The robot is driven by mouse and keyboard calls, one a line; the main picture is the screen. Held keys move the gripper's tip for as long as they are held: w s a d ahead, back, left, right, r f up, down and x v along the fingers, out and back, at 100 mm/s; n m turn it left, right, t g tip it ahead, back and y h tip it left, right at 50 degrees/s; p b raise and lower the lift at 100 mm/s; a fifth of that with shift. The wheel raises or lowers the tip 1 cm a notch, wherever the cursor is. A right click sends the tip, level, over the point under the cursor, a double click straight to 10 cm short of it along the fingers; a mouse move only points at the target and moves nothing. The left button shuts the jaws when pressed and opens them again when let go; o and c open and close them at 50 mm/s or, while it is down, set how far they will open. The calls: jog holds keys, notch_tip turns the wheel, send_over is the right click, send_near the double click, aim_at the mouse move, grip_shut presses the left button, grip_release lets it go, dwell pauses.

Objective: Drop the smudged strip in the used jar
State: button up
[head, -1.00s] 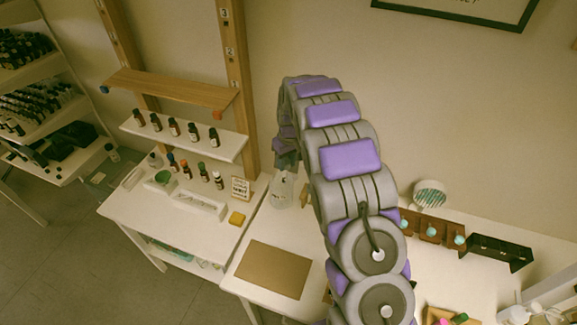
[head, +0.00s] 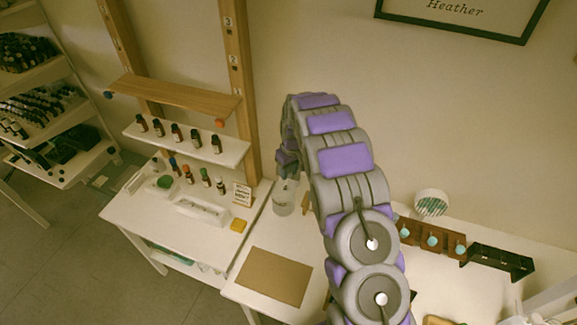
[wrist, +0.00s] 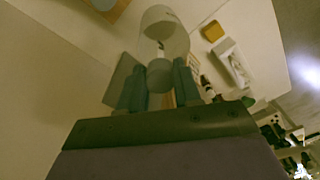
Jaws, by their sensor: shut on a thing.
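The clear glass jar (head: 284,204) stands at the back of the right table, by the wall. My gripper (head: 287,168) is just above it in the head view, partly hidden by my arm. In the wrist view the jar (wrist: 170,38) shows as a pale cylinder just beyond my fingertips. The smudge cannot be made out. I cannot tell whether the strip's end is inside the jar's mouth.
A yellow block (head: 238,225) and a white tray (head: 202,210) lie on the left table, beside several small bottles. A small sign (head: 242,194) stands near the jar. A brown mat (head: 274,276) lies in front. A dark wooden rack (head: 432,238) stands right of my arm.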

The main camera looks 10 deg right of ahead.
jog(key=shift+f+b, duration=0.8)
jog(key=shift+f, duration=1.8)
jog(key=o, duration=0.9)
jog(key=shift+o, duration=0.2)
notch_tip(320, 180, up, 17)
jog(key=d+b, duration=0.1)
jog(key=shift+s+d+b, duration=0.25)
jog(key=shift+s+b, duration=0.1)
jog(key=shift+s, duration=0.05)
